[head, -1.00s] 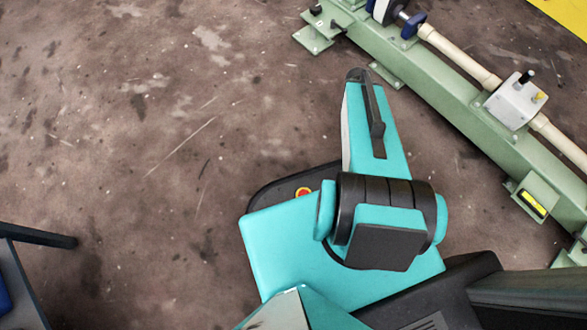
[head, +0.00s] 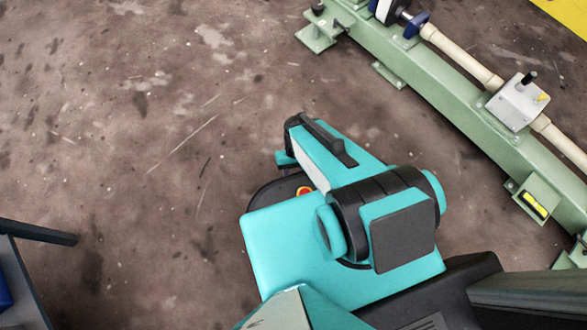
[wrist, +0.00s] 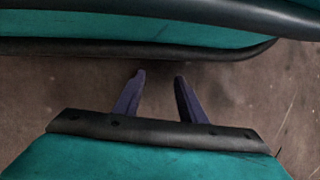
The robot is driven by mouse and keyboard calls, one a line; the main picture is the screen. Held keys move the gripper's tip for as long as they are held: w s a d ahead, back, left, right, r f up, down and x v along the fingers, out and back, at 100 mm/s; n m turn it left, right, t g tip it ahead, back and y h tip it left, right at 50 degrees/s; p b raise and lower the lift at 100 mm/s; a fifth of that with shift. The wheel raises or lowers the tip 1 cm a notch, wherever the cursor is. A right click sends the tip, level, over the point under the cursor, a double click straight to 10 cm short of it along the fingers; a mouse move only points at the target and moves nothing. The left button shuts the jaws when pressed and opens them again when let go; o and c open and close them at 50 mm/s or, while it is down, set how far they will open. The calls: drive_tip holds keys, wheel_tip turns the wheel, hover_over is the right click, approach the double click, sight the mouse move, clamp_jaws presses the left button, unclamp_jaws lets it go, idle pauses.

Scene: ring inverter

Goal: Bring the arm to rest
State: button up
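My arm shows in the head view, folded over my own teal base, with its upper part pointing up and to the left. My gripper (wrist: 159,78) shows in the wrist view as two dark purple fingers. They stand apart with bare floor between them, so it is open and empty. The fingertips point toward a teal panel with a dark edge, part of my own body. In the head view the gripper itself is hidden behind the arm.
A long green machine frame (head: 462,95) runs diagonally at the upper right, carrying a pale shaft (head: 462,56) and a grey box (head: 517,103). A dark table-like edge (head: 36,232) is at the lower left. The brown floor (head: 120,130) at left is clear.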

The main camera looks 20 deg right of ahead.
drive_tip(key=shift+r, duration=0.1)
idle(0.3)
drive_tip(key=shift+w+d+r+p, duration=0.1)
drive_tip(key=shift+w+r+p, duration=0.05)
drive_tip(key=shift+r+p, duration=0.5)
drive_tip(key=d+r+h+p, duration=0.1)
drive_tip(key=d+r+p, duration=0.1)
drive_tip(key=r+p, duration=1.4)
drive_tip(key=s+d+r+n+h+p, duration=0.1)
drive_tip(key=d+r+p, duration=0.1)
drive_tip(key=r+p, duration=1.4)
drive_tip(key=shift+s+d+p, duration=0.2)
drive_tip(key=shift+p, duration=0.1)
